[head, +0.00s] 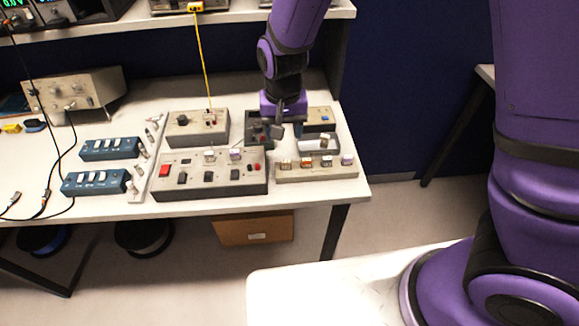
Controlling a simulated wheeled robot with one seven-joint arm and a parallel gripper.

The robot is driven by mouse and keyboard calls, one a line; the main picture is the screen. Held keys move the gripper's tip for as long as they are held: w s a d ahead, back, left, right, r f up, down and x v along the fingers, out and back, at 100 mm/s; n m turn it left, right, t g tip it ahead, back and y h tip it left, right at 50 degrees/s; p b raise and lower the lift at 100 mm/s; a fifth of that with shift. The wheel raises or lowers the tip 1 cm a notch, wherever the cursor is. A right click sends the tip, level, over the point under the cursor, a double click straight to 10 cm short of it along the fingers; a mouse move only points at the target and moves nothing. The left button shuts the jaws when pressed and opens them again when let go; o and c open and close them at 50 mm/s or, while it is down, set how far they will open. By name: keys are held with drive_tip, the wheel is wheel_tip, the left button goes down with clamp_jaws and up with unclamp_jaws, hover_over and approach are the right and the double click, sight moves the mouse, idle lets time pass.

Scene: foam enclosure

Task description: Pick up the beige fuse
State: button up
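Several small fuse-like blocks with coloured tops stand in a row on a beige strip (318,174) at the table's right front. The leftmost block (285,164) looks beige-brown; the others look orange, red and pinkish. Another pale beige block (209,156) sits on the grey control panel (210,182), beside a lilac one (235,155). At this size I cannot tell for sure which is the beige fuse. My gripper (288,129) points down behind the strip, above the dark box and small tray. Its two dark fingers look apart, with nothing visible between them.
A small pale tray (318,146) lies right of my gripper. A grey box (197,128) with a yellow cable stands left of it. Blue switch boxes (110,149) sit further left. A shelf (150,20) overhangs the back; the table ends just right of the strip.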

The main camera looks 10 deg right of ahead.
sight(286, 161)
drive_tip(key=shift+d+f, duration=0.15)
drive_tip(key=shift+f, duration=5.35)
drive_tip(key=c, duration=1)
drive_tip(key=shift+r, duration=0.15)
